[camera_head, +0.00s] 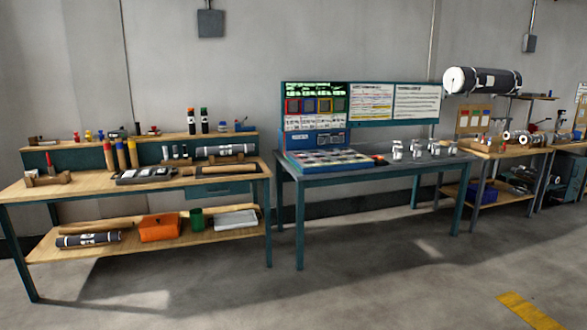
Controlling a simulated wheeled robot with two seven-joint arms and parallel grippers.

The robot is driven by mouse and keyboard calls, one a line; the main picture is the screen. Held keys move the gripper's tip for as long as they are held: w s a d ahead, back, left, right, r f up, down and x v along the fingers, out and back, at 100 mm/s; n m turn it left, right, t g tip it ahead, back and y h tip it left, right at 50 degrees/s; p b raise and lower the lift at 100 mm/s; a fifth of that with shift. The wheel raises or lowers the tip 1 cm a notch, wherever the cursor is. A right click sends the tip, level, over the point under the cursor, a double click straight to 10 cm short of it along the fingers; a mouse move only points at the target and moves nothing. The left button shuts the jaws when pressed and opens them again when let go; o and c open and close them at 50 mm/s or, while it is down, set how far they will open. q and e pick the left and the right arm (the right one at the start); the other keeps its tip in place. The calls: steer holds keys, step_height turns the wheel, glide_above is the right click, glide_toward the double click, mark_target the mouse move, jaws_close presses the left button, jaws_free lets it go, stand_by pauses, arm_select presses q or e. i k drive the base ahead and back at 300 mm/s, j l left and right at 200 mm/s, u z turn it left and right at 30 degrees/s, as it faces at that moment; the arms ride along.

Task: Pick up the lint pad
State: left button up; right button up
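I cannot single out a lint pad from this distance. Small items are on several benches. The wooden workbench (95,187) at left holds rolls, tools and a dark tray with pale items (146,175). The teal-framed table (345,178) in the middle holds a flat tray of many compartments (326,159) and a group of small whitish pieces (418,150). Neither of my grippers is in view.
An orange box (159,227), a green container (196,219) and a pale tray (235,220) sit on the left bench's lower shelf. A large dark roll (484,81) is mounted high at right. The grey floor (380,285) in front is clear.

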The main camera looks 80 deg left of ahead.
mark_target(186, 172)
steer(key=u, duration=3.5)
steer(key=i+z, duration=0.15)
steer(key=i, duration=1.3)
steer(key=i+l, duration=0.1)
steer(key=i, duration=1)
steer(key=i+u, duration=0.1)
steer(key=i, duration=1)
steer(key=i+l, duration=0.15)
steer(key=i, duration=0.95)
